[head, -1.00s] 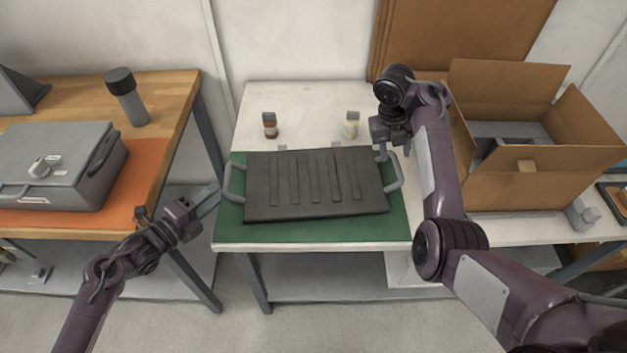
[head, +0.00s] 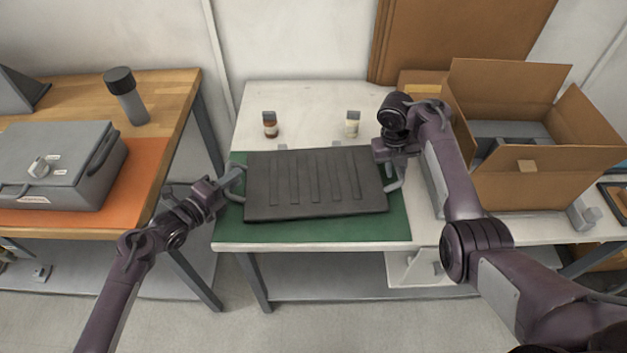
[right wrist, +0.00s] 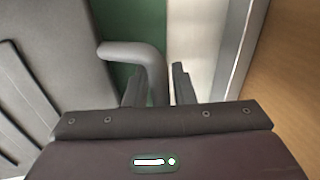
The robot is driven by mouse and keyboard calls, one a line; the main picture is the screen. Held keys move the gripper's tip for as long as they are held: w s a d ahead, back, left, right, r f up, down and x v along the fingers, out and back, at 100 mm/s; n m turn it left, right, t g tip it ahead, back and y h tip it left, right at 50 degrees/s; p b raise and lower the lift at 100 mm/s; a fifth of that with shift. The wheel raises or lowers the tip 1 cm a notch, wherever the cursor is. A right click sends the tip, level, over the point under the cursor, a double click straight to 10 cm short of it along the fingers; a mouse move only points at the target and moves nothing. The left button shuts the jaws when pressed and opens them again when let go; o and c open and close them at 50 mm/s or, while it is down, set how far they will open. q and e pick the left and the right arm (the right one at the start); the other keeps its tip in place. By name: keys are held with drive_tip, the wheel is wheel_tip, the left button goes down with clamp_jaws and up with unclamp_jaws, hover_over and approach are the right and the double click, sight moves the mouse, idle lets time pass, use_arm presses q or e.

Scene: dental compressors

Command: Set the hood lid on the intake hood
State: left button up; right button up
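The dark grey ribbed panel with a handle at each end, which I take for the hood lid (head: 315,200), lies over the green mat on the middle table. My left gripper (head: 234,178) is at the lid's left handle (head: 236,197); whether its fingers are open or shut is unclear. My right gripper (head: 388,166) is at the right handle (head: 394,185). In the right wrist view the right gripper (right wrist: 158,85) is open, with the grey handle (right wrist: 145,60) between its fingers and a gap on the right side. I cannot make out the intake hood separately; anything under the lid is hidden.
Two small bottles (head: 270,125) (head: 352,124) stand behind the lid. An open cardboard box (head: 545,180) stands at the right. A grey case (head: 60,160) and a dark-capped cylinder (head: 128,98) are on the left bench. The green mat's front strip (head: 310,232) is clear.

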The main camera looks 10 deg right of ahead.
use_arm(q)
clamp_jaws()
use_arm(e)
clamp_jaws()
drive_tip(key=shift+w+r, duration=0.1)
idle(0.8)
